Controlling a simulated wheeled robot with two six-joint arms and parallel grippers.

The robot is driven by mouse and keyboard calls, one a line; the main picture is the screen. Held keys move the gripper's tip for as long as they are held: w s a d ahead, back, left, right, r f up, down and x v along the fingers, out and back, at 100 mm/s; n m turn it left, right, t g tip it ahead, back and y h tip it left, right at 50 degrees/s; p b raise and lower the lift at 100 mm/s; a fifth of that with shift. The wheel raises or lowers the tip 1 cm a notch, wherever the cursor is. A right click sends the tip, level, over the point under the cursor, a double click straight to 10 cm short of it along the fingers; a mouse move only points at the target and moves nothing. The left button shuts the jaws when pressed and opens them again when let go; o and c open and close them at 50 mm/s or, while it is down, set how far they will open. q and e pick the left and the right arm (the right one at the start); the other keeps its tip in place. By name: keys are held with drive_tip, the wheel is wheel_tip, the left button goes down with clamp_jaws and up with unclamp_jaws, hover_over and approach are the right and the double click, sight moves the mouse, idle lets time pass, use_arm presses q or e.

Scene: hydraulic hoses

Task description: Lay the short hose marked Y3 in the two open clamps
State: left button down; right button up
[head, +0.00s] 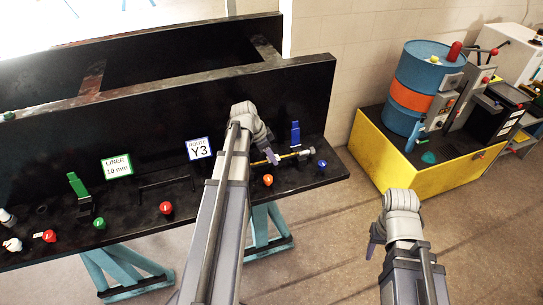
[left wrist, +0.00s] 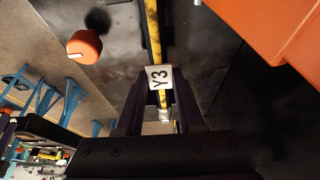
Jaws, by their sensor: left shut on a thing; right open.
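The short hose, yellow and dark, shows in the head view (head: 287,157) at the right part of the black bench, and in the left wrist view (left wrist: 153,35). Its white tag (left wrist: 159,78) reads Y3. My left gripper (head: 272,157) is shut on the hose near the tag; its fingers flank it in the left wrist view (left wrist: 160,108). A clamp with a raised blue lever (head: 295,134) stands beside the hose's right part. I cannot tell whether the hose lies in it. My left arm hides part of the bench. My right gripper (head: 374,238) is open and empty, right of the bench.
A "Route Y3" sign (head: 199,149) and a green "Liner 10 mm" sign (head: 118,166) stand at the back panel. A raised green lever (head: 77,185) and several coloured knobs line the bench (head: 330,177). A blue-and-orange drum (head: 415,90) on a yellow platform stands right. Floor between is clear.

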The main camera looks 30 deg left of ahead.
use_arm(q)
drive_tip(key=shift+f, duration=0.2)
drive_tip(key=shift+c, duration=2.2)
unclamp_jaws()
drive_tip(key=p+v, duration=0.7)
drive_tip(key=v, duration=0.1)
